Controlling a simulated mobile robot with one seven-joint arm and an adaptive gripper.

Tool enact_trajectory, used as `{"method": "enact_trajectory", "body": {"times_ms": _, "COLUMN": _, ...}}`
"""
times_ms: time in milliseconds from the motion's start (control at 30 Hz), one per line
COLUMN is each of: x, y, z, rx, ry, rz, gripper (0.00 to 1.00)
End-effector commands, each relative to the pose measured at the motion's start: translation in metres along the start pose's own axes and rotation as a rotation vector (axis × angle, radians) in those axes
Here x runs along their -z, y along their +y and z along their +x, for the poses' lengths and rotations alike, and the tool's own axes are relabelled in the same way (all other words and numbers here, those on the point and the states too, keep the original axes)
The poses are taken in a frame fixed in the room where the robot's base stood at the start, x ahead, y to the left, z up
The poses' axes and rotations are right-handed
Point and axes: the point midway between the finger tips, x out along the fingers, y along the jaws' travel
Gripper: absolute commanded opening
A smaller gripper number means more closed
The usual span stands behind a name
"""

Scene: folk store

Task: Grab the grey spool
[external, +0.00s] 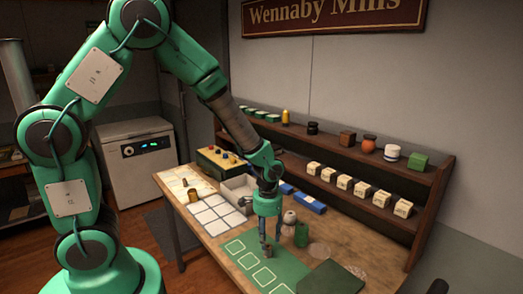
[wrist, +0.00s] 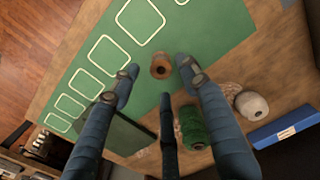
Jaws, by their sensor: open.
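My gripper (external: 267,240) is open and points down over the green mat (wrist: 85,95). A small brown-grey spool (wrist: 161,66) stands on the mat between the spread fingertips in the wrist view (wrist: 156,70). It also shows under my gripper in the external view (external: 268,252), partly hidden by the fingers. I cannot tell whether a finger touches it. A pale grey-beige spool (wrist: 251,103) stands off to the right in the wrist view. I cannot tell for certain which of these two is the grey spool.
A green spool (wrist: 193,130) stands close beside the right finger. A blue box (wrist: 288,127) lies farther right. A dark green flat piece (external: 330,277) lies at the table's front. A shelf (external: 350,190) with small boxes runs along the wall. White outlined squares mark the mat.

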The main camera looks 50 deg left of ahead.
Motion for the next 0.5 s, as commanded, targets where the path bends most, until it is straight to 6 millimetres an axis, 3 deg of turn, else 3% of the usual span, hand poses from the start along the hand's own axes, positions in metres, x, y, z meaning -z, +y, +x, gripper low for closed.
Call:
{"method": "enact_trajectory", "body": {"times_ms": 267, "x": 0.0, "y": 0.0, "z": 0.005, "rx": 0.0, "ry": -0.001, "rz": 0.0, "gripper": 0.45}}
{"method": "enact_trajectory", "body": {"times_ms": 500, "x": -0.001, "y": 0.0, "z": 0.032, "rx": 0.0, "ry": -0.002, "rz": 0.0, "gripper": 0.45}}
